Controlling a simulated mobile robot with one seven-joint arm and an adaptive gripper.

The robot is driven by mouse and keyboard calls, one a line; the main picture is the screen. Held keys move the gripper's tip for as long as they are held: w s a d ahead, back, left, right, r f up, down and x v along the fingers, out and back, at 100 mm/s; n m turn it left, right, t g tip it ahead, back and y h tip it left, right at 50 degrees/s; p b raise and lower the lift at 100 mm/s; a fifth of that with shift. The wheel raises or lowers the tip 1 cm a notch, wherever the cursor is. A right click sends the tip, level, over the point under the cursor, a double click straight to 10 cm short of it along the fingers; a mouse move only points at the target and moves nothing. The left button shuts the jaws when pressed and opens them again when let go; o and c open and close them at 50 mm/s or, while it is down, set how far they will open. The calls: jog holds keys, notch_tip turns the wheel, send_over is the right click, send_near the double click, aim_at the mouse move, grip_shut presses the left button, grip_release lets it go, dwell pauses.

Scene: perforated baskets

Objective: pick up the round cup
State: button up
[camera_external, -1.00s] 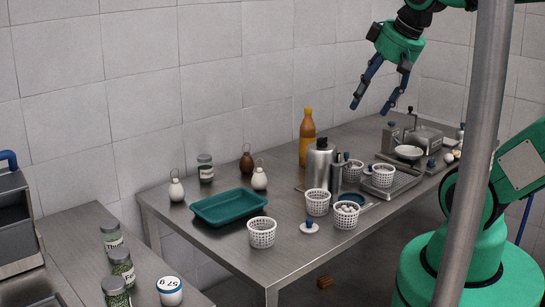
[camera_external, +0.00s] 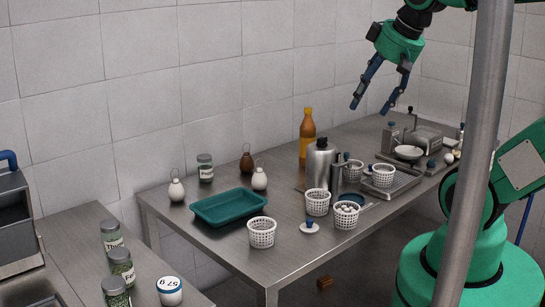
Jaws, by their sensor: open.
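My gripper (camera_external: 373,108) is open and empty, pointing down high above the back part of the steel table. Several round white perforated cups like small baskets stand on the table (camera_external: 190,232). One perforated cup (camera_external: 262,232) is at the near front edge, and another (camera_external: 317,202) stands behind it to the right. A third perforated cup (camera_external: 345,216) holds white round things. More stand further back, one (camera_external: 383,175) at the metal tray and one (camera_external: 353,170) beside it. I cannot tell which one is the task's round cup. My gripper touches none of them.
A teal tray (camera_external: 228,221), a steel flask (camera_external: 318,165) and an orange bottle (camera_external: 307,138) stand on the table. A scale-like appliance (camera_external: 425,143) and a white bowl (camera_external: 408,153) are at the back right. A metal post (camera_external: 480,150) crosses the view.

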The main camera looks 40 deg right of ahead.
jog(key=c, duration=0.8)
jog(key=shift+w, duration=0.15)
jog(key=w+a+f+g, duration=0.35)
jog(key=w+f, duration=0.55)
jog(key=w, duration=0.5)
jog(key=w+a+f, duration=0.1)
jog(key=w+f, duration=0.1)
jog(key=f, duration=0.3)
jog(key=w+a+f+g+p, duration=0.1)
jog(key=w+a+f, duration=0.1)
jog(key=f, duration=0.4)
jog(key=w+a+f+g+y, duration=0.1)
jog(key=w+a+f, duration=0.1)
jog(key=f, duration=0.4)
jog(key=shift+w+m, duration=0.4)
jog(key=shift+w, duration=0.35)
jog(key=shift+f, duration=0.1)
